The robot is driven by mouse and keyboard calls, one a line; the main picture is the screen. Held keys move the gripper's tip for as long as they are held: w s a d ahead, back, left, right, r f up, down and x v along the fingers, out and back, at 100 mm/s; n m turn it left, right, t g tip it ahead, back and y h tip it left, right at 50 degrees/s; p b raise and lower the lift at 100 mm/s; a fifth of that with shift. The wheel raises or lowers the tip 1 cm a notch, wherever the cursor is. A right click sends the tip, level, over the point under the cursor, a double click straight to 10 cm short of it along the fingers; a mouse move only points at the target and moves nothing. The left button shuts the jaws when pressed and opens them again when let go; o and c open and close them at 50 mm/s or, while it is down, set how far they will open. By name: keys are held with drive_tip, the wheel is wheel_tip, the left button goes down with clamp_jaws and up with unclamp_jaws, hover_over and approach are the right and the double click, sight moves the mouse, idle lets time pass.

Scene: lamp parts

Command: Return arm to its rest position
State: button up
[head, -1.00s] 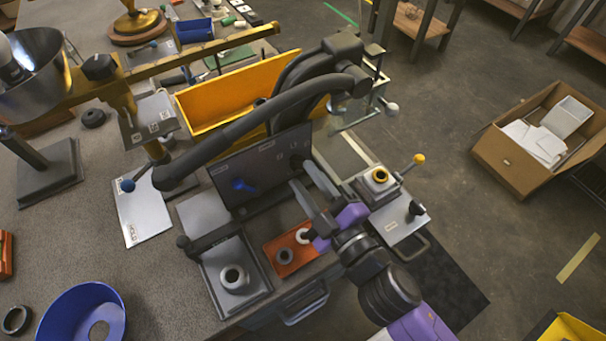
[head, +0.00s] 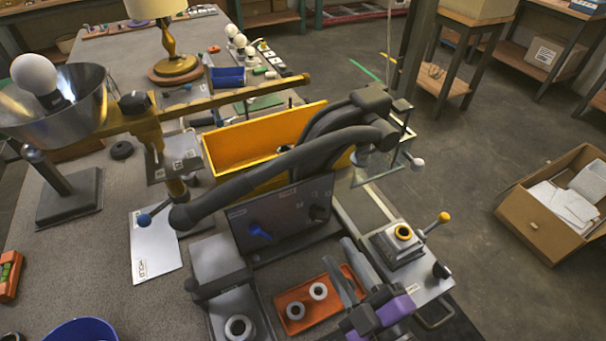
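My gripper (head: 350,272) is in the head view at the lower right, above the right part of the orange tray (head: 282,314). Its two grey fingers point up and left in the picture, with a gap between them. Nothing shows between the fingers. Its purple and dark wrist runs off the bottom edge.
A dark upright panel (head: 285,217) and a thick black curved arm fixture (head: 270,170) stand behind the tray. A small device with a yellow-knobbed lever (head: 443,217) stands to the right. A yellow bin (head: 235,150) lies beyond. Open floor is at the right.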

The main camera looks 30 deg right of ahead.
drive_tip(key=s+d+f+m+g, duration=0.1)
drive_tip(key=s+m+g, duration=0.2)
drive_tip(key=s+m, duration=0.7)
drive_tip(key=s, duration=0.9)
drive_tip(key=shift+s+f, duration=0.15)
